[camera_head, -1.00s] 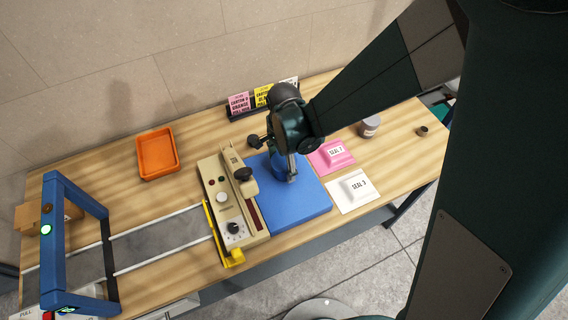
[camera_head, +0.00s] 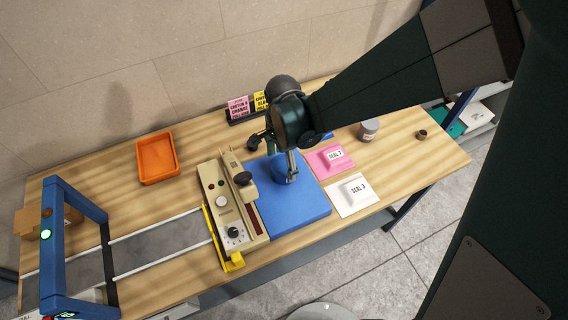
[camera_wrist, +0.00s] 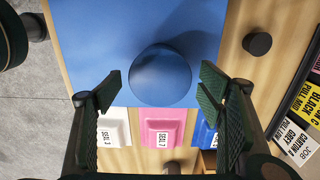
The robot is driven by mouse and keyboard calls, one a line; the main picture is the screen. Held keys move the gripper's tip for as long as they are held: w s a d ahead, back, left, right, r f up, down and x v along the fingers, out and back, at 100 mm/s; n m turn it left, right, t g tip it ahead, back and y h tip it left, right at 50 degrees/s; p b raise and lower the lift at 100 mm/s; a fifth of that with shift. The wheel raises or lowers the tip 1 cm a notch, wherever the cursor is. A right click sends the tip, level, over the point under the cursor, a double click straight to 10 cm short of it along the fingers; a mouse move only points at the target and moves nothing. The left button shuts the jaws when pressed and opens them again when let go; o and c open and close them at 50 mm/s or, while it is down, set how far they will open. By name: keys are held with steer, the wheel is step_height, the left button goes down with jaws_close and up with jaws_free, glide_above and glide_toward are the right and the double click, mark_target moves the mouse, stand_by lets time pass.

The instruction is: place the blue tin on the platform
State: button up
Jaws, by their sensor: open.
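The blue tin (camera_head: 281,174) stands on the blue platform (camera_head: 302,212), partly hidden by my gripper in the head view. In the wrist view the tin (camera_wrist: 160,75) shows as a round blue top over the bare blue platform (camera_wrist: 95,35), near its edge. My gripper (camera_wrist: 160,90) is open, with one finger on each side of the tin and a visible gap to both. In the head view my gripper (camera_head: 281,160) is right above and around the tin. Whether a finger touches the tin is hard to tell there.
A beige press (camera_head: 228,205) stands directly left of the platform. Pink (camera_head: 330,160) and white (camera_head: 352,195) seal pads lie to its right, with a grey tin (camera_head: 368,130) behind. An orange tray (camera_head: 158,157) and blue frame (camera_head: 58,235) are at left.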

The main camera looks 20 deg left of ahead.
mark_target(285, 164)
step_height(285, 164, up, 8)
steer(key=shift+r, duration=0.25)
stand_by(0.4)
stand_by(0.6)
steer(key=w+d+r+n+t, duration=0.1)
steer(key=d+r, duration=0.3)
steer(key=d, duration=0.3)
steer(key=w+d+r+n+t+y, duration=0.1)
steer(key=d+r+n, duration=0.15)
steer(key=d, duration=0.35)
steer(key=w+d+r+t, duration=0.1)
steer(key=d+r, duration=0.3)
steer(key=d, duration=0.3)
steer(key=s+d+r+n+t, duration=0.1)
steer(key=s+d, duration=0.1)
steer(key=d, duration=0.5)
steer(key=s+d+r+n+t, duration=0.1)
steer(key=s+d+r+n, duration=0.1)
steer(key=d, duration=0.5)
steer(key=s+d+r+n+t+h, duration=0.1)
steer(key=s+d+r+n+t, duration=0.1)
steer(key=s+d, duration=0.2)
steer(key=d, duration=0.3)
steer(key=shift+s+d, duration=0.15)
steer(key=shift+d, duration=0.05)
